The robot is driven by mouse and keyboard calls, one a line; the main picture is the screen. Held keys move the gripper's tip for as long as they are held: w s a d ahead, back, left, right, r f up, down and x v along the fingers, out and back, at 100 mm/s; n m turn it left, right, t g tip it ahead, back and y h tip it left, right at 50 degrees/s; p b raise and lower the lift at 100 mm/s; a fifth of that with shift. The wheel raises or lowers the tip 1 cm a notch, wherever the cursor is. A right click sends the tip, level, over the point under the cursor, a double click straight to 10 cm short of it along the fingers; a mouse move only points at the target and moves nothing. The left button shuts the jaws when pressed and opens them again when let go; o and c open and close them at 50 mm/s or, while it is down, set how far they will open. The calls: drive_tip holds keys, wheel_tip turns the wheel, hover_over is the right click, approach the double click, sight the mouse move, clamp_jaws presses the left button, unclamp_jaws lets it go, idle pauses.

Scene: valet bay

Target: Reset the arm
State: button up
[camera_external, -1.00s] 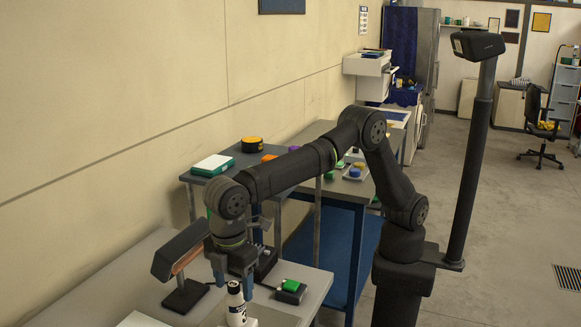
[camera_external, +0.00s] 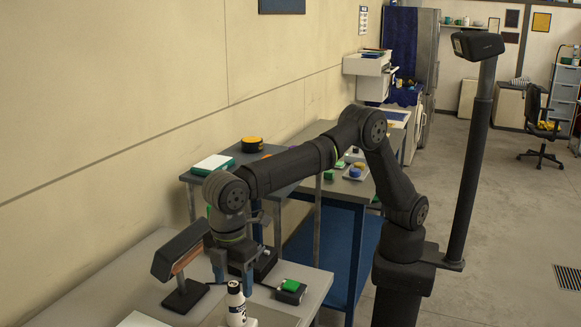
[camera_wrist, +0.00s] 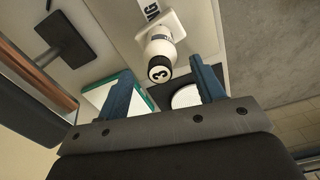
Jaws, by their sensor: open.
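My gripper (camera_external: 233,278) is open and empty, pointing down over the near table. A white bottle with a dark top (camera_external: 236,306) stands upright just below and beside the fingers in the external view. In the wrist view the bottle (camera_wrist: 160,50) shows its dark end with a white disc marked 3, beyond the two blue fingers of my gripper (camera_wrist: 158,82). The bottle stands on a white square base (camera_wrist: 170,24). Whether the fingers touch the bottle is not clear, but it does not appear held.
A dark angled device on a stand (camera_external: 182,252) is close left of my gripper. A black box with a green top (camera_external: 290,291) lies to the right.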

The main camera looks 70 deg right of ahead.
sight(235, 296)
wheel_tip(235, 296, up, 8)
drive_tip(key=shift+f, duration=0.1)
wheel_tip(235, 296, down, 13)
drive_tip(key=shift+r, duration=0.1)
drive_tip(key=r, duration=0.5)
drive_tip(key=shift+w+d+r, duration=0.15)
drive_tip(key=shift+w+d, duration=0.15)
drive_tip(key=shift+d, duration=0.05)
drive_tip(key=w+d+r, duration=0.5)
drive_tip(key=d+r, duration=0.1)
drive_tip(key=d, duration=0.3)
drive_tip(key=w+d+f, duration=0.1)
drive_tip(key=d+f, duration=0.2)
drive_tip(key=d, duration=0.6)
drive_tip(key=w+d+f, duration=0.1)
drive_tip(key=d+f, duration=0.2)
drive_tip(key=d, duration=0.5)
drive_tip(key=s+a+f, duration=0.3)
drive_tip(key=a+f, duration=0.4)
drive_tip(key=a, duration=0.3)
drive_tip(key=shift+s+a+n, duration=0.3)
drive_tip(key=shift+a, duration=0.05)
